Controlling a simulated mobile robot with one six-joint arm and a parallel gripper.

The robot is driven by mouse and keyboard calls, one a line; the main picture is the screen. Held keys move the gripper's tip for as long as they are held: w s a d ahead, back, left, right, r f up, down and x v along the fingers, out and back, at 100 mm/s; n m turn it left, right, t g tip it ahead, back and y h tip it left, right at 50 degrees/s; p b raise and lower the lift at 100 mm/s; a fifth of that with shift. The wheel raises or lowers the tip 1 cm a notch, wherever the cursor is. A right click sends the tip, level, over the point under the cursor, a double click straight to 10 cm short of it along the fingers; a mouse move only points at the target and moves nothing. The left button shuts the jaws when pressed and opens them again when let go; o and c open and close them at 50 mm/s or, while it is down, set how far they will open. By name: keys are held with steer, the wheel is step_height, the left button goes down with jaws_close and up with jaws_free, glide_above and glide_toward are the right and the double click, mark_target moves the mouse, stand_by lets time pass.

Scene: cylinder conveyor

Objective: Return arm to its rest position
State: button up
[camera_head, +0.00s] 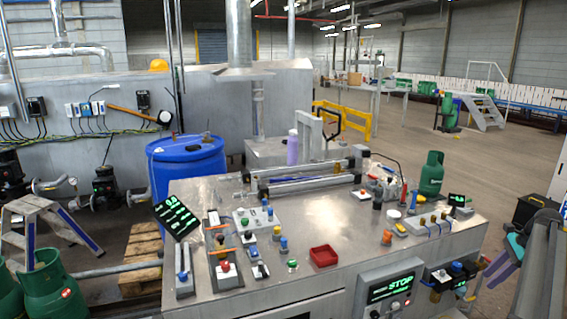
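No gripper of mine can be made out in the head view, and I cannot tell where my arm stands or whether it holds anything. A grey metal worktable (330,215) fills the middle. A grey roller unit (305,182) lies across its back part. A lavender cylinder (292,148) stands upright behind the rollers, beside a grey frame (312,128). A small red tray (323,256) sits near the table's front edge and looks empty.
A blue drum (186,167) stands left of the table. A green gas cylinder (432,174) stands at its back right. Control boxes and buttons crowd the left and right ends. A grey structure (545,270) fills the lower right edge. Open floor lies behind right.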

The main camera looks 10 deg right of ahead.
steer(key=a+f+n+g, duration=0.3)
steer(key=a+f+n, duration=0.4)
steer(key=a+f, duration=1.85)
steer(key=s+a+f+n+g, duration=0.1)
steer(key=s+a+f+n, duration=0.3)
steer(key=a, duration=0.5)
steer(key=s+a+f+n+g, duration=0.1)
steer(key=s+a+f+n, duration=0.1)
steer(key=s+a+f, duration=0.45)
steer(key=s+a+f+n+g+h, duration=0.1)
steer(key=s+a+f+n, duration=0.2)
steer(key=s+a, duration=0.3)
steer(key=s+a+f+n+g+h, duration=0.1)
steer(key=s+a+f+n, duration=0.2)
steer(key=s+a, duration=0.3)
steer(key=s+a+f+n+h+b, duration=0.1)
steer(key=s+a+f+n, duration=0.2)
steer(key=s+a, duration=0.3)
steer(key=s+n, duration=0.1)
steer(key=s, duration=0.4)
steer(key=shift+f+n+g+h, duration=0.2)
steer(key=shift+n+g+h, duration=0.2)
